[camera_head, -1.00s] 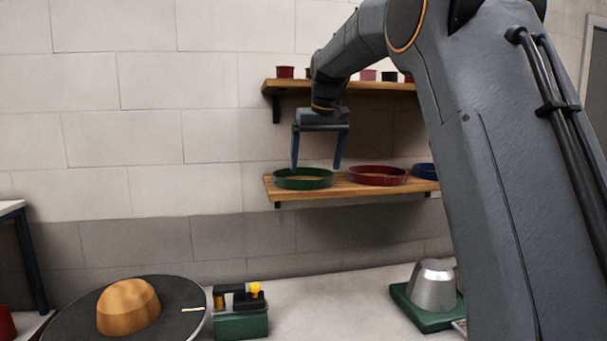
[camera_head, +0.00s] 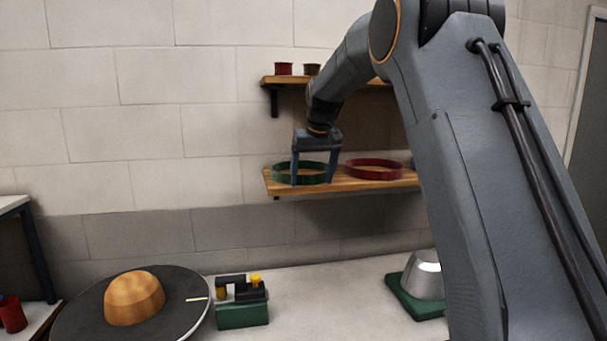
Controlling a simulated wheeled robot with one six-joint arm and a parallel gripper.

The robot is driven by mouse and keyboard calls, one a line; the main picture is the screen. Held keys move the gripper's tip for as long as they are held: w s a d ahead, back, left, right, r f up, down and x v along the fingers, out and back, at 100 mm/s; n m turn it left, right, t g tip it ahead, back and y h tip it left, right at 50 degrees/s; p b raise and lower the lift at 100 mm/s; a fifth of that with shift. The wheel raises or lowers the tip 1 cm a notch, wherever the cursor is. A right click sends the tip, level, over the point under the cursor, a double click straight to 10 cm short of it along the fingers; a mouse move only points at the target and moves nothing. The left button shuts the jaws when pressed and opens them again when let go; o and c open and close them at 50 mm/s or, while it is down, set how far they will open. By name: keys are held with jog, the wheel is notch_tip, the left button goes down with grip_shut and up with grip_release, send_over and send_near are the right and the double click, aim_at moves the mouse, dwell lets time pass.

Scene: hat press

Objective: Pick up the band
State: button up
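A green band (camera_head: 283,178) lies as a ring on the lower wooden shelf, at its left end. A red band (camera_head: 374,169) lies on the same shelf to its right. The task does not say which band. My gripper (camera_head: 312,181) points down over the green band, its two fingers spread apart. The fingertips are at the band's height in the picture. One finger shows in front of the band's left part, the other near its right side. I cannot tell whether they touch it. My arm hides the right end of the shelf.
The lower shelf (camera_head: 350,186) sits below an upper shelf (camera_head: 290,80) with small spools. Below are a hat form (camera_head: 134,298) on a dark round disc, a green-based device (camera_head: 242,315) and a silver cone (camera_head: 424,277) on a green base. The left wall is clear.

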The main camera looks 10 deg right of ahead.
jog(key=c, duration=1.4)
